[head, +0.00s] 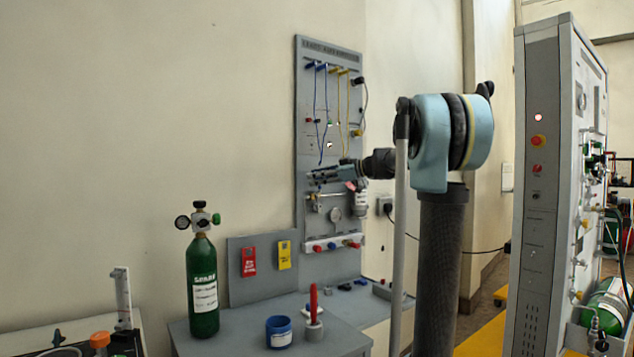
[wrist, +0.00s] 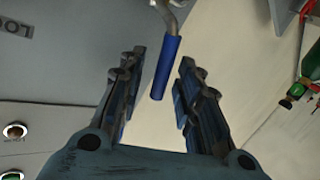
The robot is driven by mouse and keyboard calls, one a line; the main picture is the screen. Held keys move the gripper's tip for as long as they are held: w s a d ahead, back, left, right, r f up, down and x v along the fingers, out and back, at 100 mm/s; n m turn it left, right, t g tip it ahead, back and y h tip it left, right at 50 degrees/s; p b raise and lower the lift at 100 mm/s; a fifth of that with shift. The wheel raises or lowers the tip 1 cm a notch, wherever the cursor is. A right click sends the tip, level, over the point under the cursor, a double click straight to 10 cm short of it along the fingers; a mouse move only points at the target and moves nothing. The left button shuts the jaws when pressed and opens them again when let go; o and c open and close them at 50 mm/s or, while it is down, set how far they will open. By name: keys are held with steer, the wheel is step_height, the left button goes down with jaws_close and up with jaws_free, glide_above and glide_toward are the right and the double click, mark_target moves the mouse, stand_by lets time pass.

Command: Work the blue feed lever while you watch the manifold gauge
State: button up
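The blue feed lever (wrist: 166,68) shows in the wrist view as a blue sleeve on a bent metal rod. My gripper (wrist: 157,67) is open, with one finger on each side of the lever's lower part. Gaps show on both sides, so neither finger appears to touch it. In the head view my gripper (head: 322,174) is at the grey wall panel (head: 308,90), and I cannot make out the lever there.
Blue and yellow cords (head: 348,100) hang on the panel above my gripper. A green cylinder (head: 203,290), a blue cup (head: 279,331) and a red-handled tool (head: 313,303) stand on the grey bench (head: 240,340). A tall grey cabinet (head: 540,200) stands at the right.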

steer(key=v, duration=1.1)
steer(key=shift+d, duration=0.25)
stand_by(6.7)
